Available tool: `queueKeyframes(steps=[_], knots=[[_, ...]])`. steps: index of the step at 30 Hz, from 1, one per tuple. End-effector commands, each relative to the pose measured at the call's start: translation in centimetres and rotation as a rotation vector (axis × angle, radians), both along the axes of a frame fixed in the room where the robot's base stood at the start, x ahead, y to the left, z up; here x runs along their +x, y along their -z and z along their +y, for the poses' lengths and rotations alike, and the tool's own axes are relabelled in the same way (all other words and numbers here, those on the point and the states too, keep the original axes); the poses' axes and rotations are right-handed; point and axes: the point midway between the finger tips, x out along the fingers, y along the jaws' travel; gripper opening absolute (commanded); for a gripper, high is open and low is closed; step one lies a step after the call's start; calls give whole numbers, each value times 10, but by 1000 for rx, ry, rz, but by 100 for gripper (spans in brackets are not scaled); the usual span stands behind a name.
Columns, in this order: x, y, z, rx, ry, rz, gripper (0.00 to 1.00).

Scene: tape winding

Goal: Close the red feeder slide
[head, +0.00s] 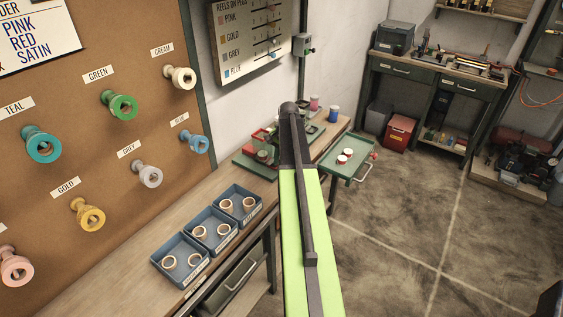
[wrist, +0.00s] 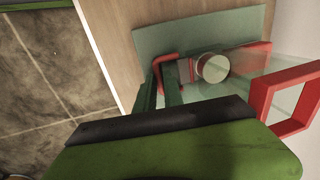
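In the wrist view a red frame-like part (wrist: 291,98) stands at the right, beside a clear greenish panel. A smaller red bracket (wrist: 166,62) is left of a pale round reel or cap (wrist: 212,68). I cannot tell which red part is the feeder slide, or how far it is open. My gripper (wrist: 160,122) shows as a dark bar and green body, close to these parts. Two dark green prongs stand beyond the bar by the red bracket; I cannot tell whether they are fingers. In the head view my arm partly hides the green and red machine (head: 262,142).
Blue trays (head: 212,232) with cream rings stand on the wooden bench, left of my arm. A pegboard (head: 90,150) with coloured reels is at the left. A green side tray (head: 343,168) holds small pots to the right. Open floor (head: 400,240) lies right of my arm.

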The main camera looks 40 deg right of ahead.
Motion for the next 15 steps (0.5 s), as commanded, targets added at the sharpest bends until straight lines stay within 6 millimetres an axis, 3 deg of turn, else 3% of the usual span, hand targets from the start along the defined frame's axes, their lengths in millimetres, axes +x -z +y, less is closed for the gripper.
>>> queueKeyframes(steps=[5, 15], knots=[[2, 0, 1, 0, -2, -4, 31], [1, -3, 0, -1, -1, -2, 31]])
